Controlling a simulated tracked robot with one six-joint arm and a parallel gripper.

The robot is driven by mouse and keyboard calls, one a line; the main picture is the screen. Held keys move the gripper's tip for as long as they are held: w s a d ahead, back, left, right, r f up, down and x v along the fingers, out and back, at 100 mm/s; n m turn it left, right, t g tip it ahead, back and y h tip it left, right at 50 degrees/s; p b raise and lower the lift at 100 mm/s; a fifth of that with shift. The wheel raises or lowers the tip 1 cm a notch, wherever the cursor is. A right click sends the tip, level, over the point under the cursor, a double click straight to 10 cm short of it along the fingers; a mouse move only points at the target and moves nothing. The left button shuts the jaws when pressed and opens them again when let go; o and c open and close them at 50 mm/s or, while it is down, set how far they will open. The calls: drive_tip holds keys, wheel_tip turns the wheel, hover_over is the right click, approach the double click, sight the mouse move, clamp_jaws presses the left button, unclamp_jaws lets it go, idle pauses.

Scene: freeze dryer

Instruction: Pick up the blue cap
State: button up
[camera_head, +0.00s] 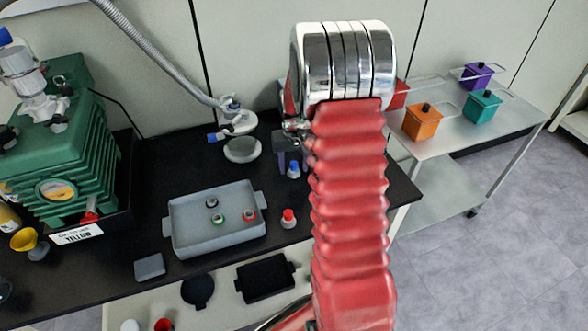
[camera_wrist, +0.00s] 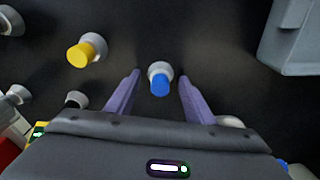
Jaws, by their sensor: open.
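The blue cap (camera_wrist: 160,84) sits on a small pale grey piece on the black bench, in the middle of the wrist view. My gripper (camera_wrist: 158,74) is open, with one purple finger to each side of the cap and a gap between each finger and it. In the head view a blue cap (camera_head: 294,168) shows just left of my red arm, close under my gripper, which is mostly hidden behind the arm.
A yellow-capped piece (camera_wrist: 84,52) stands left of my gripper in the wrist view. The grey tray (camera_head: 180,240) with several small pieces and a red-capped piece (camera_head: 289,217) are on the bench. A green machine (camera_head: 50,150) stands at the left.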

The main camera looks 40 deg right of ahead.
sight(294, 163)
drive_tip(key=c, duration=1.1)
drive_tip(key=shift+r, duration=0.1)
clamp_jaws()
wheel_tip(294, 163, up, 8)
drive_tip(key=shift+r, duration=0.95)
drive_tip(key=shift+a, duration=0.15)
